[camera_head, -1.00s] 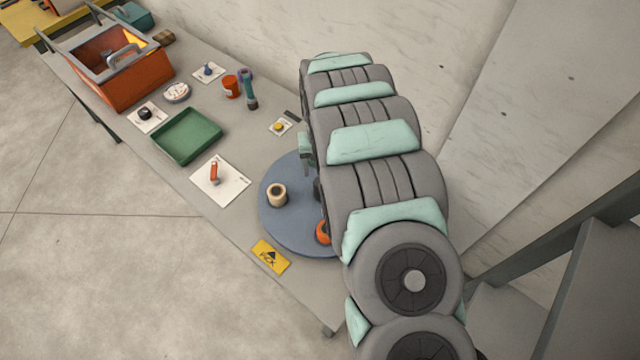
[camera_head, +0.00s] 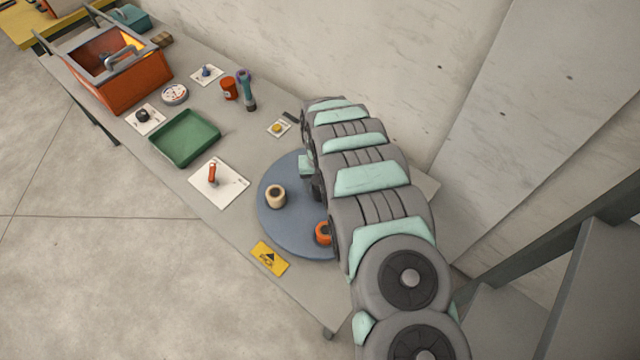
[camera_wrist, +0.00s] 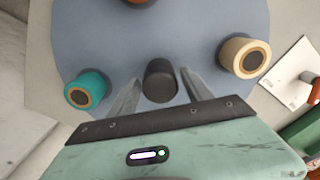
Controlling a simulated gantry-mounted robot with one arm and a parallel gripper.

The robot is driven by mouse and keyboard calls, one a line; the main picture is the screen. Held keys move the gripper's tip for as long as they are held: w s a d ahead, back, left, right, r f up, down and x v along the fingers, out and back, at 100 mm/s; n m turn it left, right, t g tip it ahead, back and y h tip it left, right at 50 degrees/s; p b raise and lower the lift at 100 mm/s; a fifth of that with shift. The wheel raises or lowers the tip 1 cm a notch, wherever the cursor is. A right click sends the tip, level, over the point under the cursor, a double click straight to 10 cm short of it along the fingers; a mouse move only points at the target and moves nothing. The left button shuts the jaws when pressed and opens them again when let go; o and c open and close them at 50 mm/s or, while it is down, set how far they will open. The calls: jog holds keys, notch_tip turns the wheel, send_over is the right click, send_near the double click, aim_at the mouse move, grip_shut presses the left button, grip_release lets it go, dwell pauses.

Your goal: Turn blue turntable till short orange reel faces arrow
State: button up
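The blue turntable (camera_head: 290,225) lies flat at the table's near right end, partly hidden by my arm. A short orange reel (camera_head: 323,233) stands near its front right edge; only a sliver of it shows in the wrist view (camera_wrist: 137,1). A cream reel (camera_head: 275,196) stands at the left. A teal reel (camera_wrist: 85,90) shows only in the wrist view. The yellow arrow card (camera_head: 269,258) lies off the turntable's front left edge, left of the orange reel. My gripper (camera_wrist: 160,76) is open, its fingers either side of a dark upright post (camera_wrist: 160,82), with gaps visible.
A white card with a red-handled lever (camera_head: 213,174), a green tray (camera_head: 184,138) and an orange bin (camera_head: 120,75) stand farther left. A small card with a yellow button (camera_head: 278,127) lies behind the turntable. A wall runs along the back.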

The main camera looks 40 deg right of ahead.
grip_shut()
dwell(0.4)
